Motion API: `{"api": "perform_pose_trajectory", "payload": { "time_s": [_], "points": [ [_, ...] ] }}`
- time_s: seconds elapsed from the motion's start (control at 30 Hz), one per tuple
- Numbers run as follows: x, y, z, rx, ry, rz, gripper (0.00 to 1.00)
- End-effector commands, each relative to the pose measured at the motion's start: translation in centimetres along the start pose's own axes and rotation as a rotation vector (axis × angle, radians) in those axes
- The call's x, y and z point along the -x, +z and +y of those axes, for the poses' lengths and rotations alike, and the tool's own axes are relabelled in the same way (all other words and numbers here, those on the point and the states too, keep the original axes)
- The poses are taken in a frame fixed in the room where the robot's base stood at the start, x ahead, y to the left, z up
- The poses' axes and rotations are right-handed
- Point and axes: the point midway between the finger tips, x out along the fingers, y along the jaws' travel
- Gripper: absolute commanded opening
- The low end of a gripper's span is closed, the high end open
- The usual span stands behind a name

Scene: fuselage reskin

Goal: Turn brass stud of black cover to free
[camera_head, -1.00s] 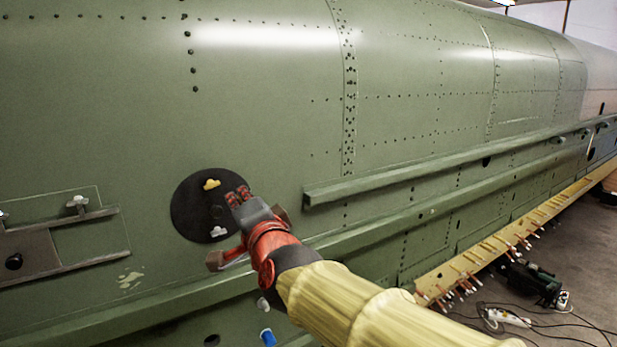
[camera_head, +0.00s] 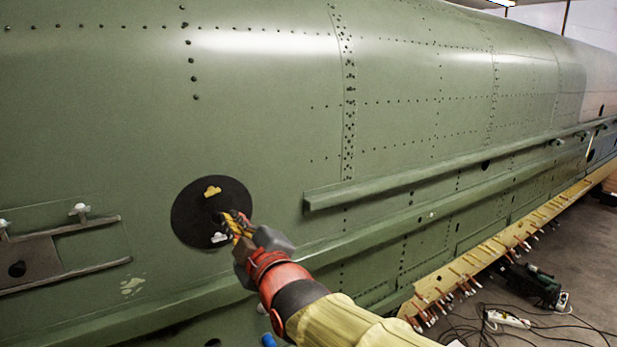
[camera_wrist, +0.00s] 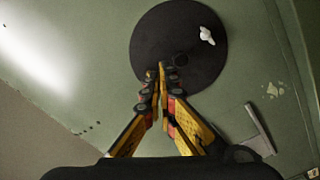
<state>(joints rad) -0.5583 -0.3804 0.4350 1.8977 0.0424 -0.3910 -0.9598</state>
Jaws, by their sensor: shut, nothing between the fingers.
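The round black cover (camera_head: 186,216) lies on the green skin. Its brass stud (camera_head: 212,191) shows near the top of the cover, clear of the fingers in the head view. A pale silver stud (camera_head: 219,238) is near the bottom, close beside the fingers in that view. My gripper (camera_head: 229,216) is shut and empty, its tips over the right part of the cover. In the wrist view my gripper (camera_wrist: 161,69) points at the edge area of the black cover (camera_wrist: 190,20), and the silver stud (camera_wrist: 207,36) is plain. The brass stud is hard to make out there beside the tips. Contact cannot be told.
A green rail (camera_head: 400,185) sticks out to the right of the cover, and a longer one (camera_head: 130,323) runs below it. A bracket with metal strips (camera_head: 80,225) is at the left. Cables and tools (camera_head: 535,285) lie on the floor at right.

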Motion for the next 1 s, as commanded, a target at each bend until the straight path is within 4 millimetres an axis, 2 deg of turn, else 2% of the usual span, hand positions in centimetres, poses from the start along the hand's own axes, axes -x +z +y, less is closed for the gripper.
{"api": "perform_pose_trajectory", "payload": {
  "time_s": [0.1,0.27,0.57,0.73,1.0],
  "points": [
    [0.0,-0.1,0.1,0.085,0.003,0.002,0.0],
    [-0.4,-0.1,0.1,0.128,0.002,0.001,0.0],
    [-3.6,-0.3,0.4,0.129,0.001,0.0,0.0],
    [-5.5,0.1,-0.1,0.128,0.004,0.002,0.0],
    [-6.9,0.0,0.0,0.127,0.003,0.001,0.0]
  ]
}}
